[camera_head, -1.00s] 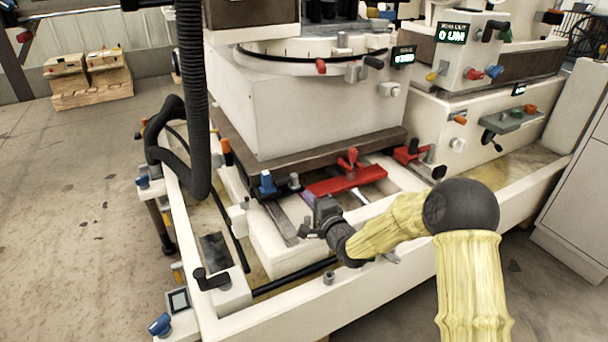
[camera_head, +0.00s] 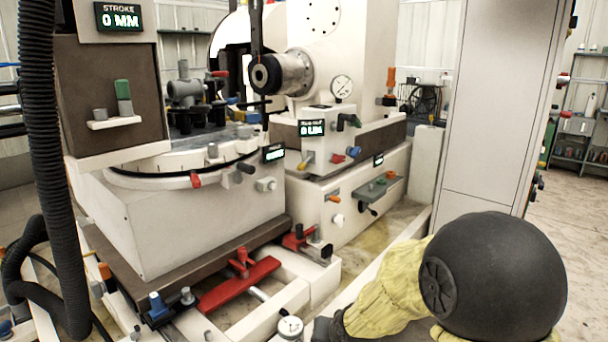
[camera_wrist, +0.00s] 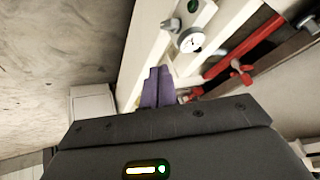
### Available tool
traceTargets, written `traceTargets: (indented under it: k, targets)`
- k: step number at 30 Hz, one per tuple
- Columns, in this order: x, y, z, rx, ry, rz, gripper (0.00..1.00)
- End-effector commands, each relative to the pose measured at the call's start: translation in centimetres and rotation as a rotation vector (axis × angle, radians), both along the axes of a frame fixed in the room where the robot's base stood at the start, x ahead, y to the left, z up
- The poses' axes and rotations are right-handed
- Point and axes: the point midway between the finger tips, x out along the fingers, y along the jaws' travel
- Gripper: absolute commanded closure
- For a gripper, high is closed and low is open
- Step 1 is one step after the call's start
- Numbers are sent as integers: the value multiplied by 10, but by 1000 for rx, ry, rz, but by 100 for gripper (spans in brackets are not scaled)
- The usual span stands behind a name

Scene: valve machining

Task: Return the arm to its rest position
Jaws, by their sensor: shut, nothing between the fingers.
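My arm, in a yellow sleeve with a large black joint, fills the lower right of the head view. My gripper's fingers (camera_wrist: 157,78) show in the wrist view as two purple fingers pressed together with nothing between them. They are by the pale rail of the machine bed, near a round white dial gauge (camera_wrist: 191,40), and I see no clear contact. In the head view the dark end of my arm reaches the bottom edge beside the gauge (camera_head: 290,327), and the fingertips cannot be made out there.
A red clamp bar (camera_head: 238,285) lies on the machine bed. The white rotary table housing (camera_head: 190,220) stands behind it, with the spindle head (camera_head: 282,73) farther back. A tall pale cabinet (camera_head: 497,110) rises behind my arm. Open floor (camera_head: 575,215) lies to the right.

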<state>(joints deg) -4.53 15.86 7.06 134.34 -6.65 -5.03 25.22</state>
Motion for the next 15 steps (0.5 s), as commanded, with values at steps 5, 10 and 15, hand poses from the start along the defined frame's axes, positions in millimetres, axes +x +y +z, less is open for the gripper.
traceTargets:
  k: [5,10,15]
  targets:
    - [-65,-53,18,-137,149,30,100]
    - [-118,-81,26,-194,273,71,100]
    - [-153,-92,43,-211,353,107,100]
